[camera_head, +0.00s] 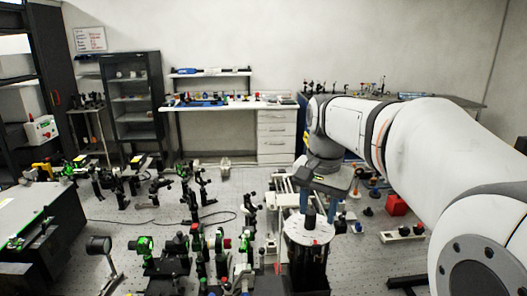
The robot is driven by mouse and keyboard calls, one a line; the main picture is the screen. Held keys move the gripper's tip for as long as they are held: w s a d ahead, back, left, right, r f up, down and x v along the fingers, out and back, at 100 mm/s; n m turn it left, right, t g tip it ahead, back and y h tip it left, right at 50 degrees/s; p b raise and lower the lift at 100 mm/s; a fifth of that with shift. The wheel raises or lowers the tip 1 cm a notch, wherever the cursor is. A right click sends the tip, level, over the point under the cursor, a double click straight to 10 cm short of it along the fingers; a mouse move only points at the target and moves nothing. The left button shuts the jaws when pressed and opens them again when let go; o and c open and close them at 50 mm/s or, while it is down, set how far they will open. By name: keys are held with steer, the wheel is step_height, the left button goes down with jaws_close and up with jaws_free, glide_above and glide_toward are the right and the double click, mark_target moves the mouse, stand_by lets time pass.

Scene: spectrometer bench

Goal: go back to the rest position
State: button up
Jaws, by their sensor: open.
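My white and grey arm reaches in from the right side of the head view. My gripper (318,205) hangs at its end, pointing down, with its jaws apart. It is just above a round white platform (308,238) on a dark post. A small blue piece shows close to the jaws above the platform. I cannot tell whether the jaws touch it. The far side of the gripper is hidden.
Many optical mounts (195,245) crowd the perforated bench at left and centre. A dark box (40,235) stands at the left edge. A red block (396,205) and a power strip (402,235) lie to the right. A white desk (230,106) and dark cabinet (133,130) stand behind.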

steer(key=s+f+n+t, duration=0.1)
steer(key=s+f+n, duration=0.2)
steer(key=s+f, duration=0.2)
steer(key=s+f+n+t, duration=0.1)
steer(key=s+f+n, duration=0.2)
steer(key=s+f, duration=0.3)
steer(key=s, duration=0.5)
steer(key=shift+s+n+t, duration=0.25)
steer(key=shift+n+t, duration=0.05)
steer(key=shift+n, duration=0.1)
steer(key=shift+a, duration=0.1)
stand_by(0.3)
